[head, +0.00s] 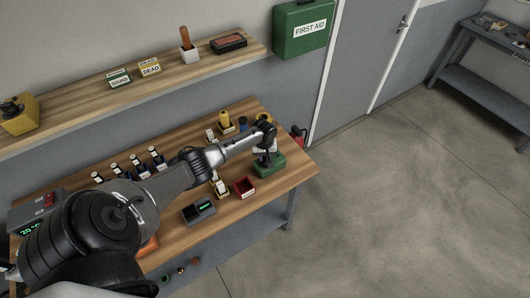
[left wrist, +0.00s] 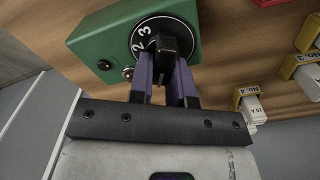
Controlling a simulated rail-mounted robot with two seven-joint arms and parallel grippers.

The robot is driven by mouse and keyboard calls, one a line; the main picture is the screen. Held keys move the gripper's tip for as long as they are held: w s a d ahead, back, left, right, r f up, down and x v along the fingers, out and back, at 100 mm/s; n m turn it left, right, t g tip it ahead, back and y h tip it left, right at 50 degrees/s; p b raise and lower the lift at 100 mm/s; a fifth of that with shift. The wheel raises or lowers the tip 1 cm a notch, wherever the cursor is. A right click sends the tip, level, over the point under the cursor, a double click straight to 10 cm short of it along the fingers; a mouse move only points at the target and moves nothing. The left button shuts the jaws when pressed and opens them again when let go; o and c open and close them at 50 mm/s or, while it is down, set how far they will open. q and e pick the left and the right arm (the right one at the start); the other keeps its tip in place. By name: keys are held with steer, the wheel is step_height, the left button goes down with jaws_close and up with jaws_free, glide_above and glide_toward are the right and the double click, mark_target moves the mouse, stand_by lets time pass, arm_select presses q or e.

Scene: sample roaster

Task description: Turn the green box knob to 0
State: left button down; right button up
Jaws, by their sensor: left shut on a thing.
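The green box (head: 268,169) stands near the right end of the wooden workbench in the head view. It also fills the upper left of the left wrist view (left wrist: 96,48). Its round black dial carries white numerals, with 2 and 3 readable; other marks are hidden or unclear. The black knob (left wrist: 172,38) sits at the dial's middle. My left gripper (left wrist: 166,66) is shut on the knob, one purple finger on each side. In the head view my left gripper (head: 265,152) is over the box. My right gripper is not in view.
The floor to the right is clear.

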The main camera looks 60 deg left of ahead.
arm_select(q)
steer(key=shift+n+p, duration=0.4)
steer(key=shift+n, duration=0.2)
steer(key=c, duration=1.1)
jaws_free()
steer(key=shift+o, duration=0.2)
step_height(320, 180, up, 14)
steer(key=p, duration=0.1)
steer(key=shift+f, duration=0.1)
